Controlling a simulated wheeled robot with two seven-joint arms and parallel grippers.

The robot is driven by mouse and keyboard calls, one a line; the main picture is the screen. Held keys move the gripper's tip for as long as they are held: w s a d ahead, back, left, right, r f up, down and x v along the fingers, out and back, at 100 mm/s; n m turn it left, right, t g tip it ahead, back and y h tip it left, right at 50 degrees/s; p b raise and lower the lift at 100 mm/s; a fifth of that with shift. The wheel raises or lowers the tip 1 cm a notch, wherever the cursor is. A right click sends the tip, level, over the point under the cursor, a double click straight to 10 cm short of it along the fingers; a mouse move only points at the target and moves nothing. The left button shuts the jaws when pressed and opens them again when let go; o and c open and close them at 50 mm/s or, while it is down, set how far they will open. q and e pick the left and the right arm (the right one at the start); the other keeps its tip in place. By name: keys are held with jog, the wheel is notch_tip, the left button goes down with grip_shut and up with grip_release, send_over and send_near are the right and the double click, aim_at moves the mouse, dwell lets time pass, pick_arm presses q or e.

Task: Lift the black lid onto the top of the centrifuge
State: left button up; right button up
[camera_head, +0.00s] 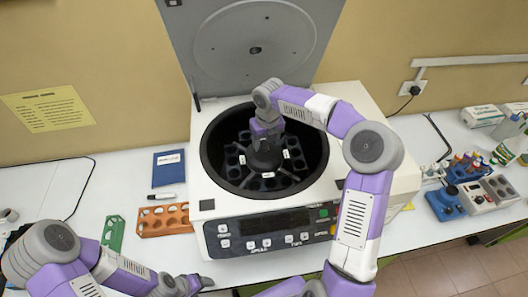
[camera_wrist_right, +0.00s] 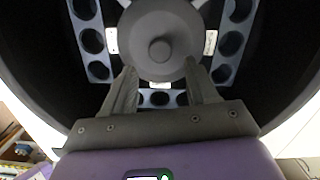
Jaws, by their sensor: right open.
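The white centrifuge (camera_head: 385,190) stands in the middle of the bench with its bowl exposed. Its large grey hinged cover (camera_head: 205,50) is raised behind it. A rotor with several dark tube holders (camera_wrist_right: 235,35) sits in the bowl. In the right wrist view, a round dark grey piece with a central knob (camera_wrist_right: 160,48) lies at the rotor's middle; I cannot tell if this is the black lid. My right gripper (camera_wrist_right: 160,75) is open over it, pointing down into the bowl; contact is unclear. My left gripper (camera_head: 200,283) is low, left of the centrifuge's front; its jaws are unclear.
An orange rack (camera_head: 165,220), a green rack (camera_head: 113,233) and a blue booklet (camera_head: 168,168) lie left of the centrifuge. A blue device with several tubes (camera_head: 467,168) stands at the right. The bowl's dark wall surrounds my right gripper.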

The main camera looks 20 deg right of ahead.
aim_at(265, 146)
jog(key=f, duration=0.2)
jog(key=w+f, duration=0.1)
jog(key=shift+w+d+f, duration=0.15)
jog(key=shift+w+f, duration=0.05)
jog(key=shift+f, duration=0.15)
jog(key=shift+s+f, duration=0.1)
grip_shut()
